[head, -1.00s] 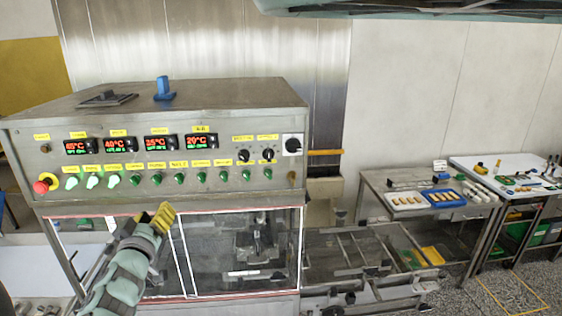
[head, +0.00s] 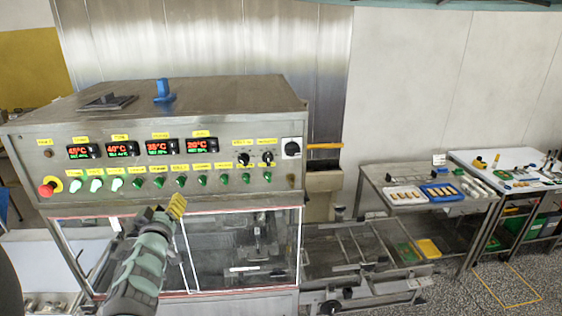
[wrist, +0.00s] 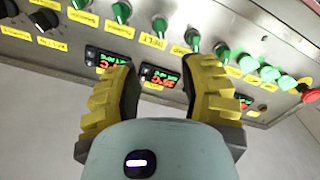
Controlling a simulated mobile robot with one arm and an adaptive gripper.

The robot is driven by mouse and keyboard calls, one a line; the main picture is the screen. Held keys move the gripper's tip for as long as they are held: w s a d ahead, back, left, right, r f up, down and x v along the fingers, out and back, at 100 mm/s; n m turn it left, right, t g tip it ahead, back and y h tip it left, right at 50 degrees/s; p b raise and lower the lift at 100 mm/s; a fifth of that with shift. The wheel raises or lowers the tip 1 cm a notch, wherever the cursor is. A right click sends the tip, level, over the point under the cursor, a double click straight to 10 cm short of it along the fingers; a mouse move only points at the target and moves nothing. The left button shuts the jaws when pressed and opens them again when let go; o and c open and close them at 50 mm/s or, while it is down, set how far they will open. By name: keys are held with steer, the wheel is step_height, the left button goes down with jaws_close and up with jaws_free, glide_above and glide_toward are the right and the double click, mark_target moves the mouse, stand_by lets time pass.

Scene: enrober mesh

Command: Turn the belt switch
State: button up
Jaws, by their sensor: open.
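The control panel (head: 220,170) fills the front of the steel machine. It has a row of green switches (head: 180,181), two small black knobs (head: 255,159) and a larger black rotary switch (head: 291,148) at its right end. My gripper (head: 168,208) is open and empty, in front of and below the green row. In the wrist view the panel appears upside down; the yellow fingers of my gripper (wrist: 160,85) overlap it, with a green switch (wrist: 160,27) between them.
A red emergency stop (head: 49,187) is at the panel's left end, beside lit green buttons (head: 95,185). Four temperature displays (head: 160,147) sit above the row. A clear guard (head: 240,250) is below. A conveyor frame (head: 360,245) and a table with trays (head: 375,180) stand right.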

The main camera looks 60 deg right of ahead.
mark_target(178, 183)
steer(key=b+x, duration=0.2)
steer(key=x, duration=0.1)
steer(key=b+x, duration=0.1)
steer(key=x, duration=0.3)
steer(key=b+x, duration=0.2)
steer(key=x, duration=0.2)
steer(key=shift+d+f+b, duration=0.25)
steer(key=shift+f+b, duration=0.05)
steer(key=shift+b, duration=0.05)
steer(key=shift+w+d+r+b, duration=0.15)
steer(key=shift+w+d+b, duration=0.2)
steer(key=shift+b, duration=0.15)
steer(key=shift+d+r, duration=0.1)
steer(key=shift+o, duration=0.4)
steer(key=shift+w, duration=0.1)
jaws_close()
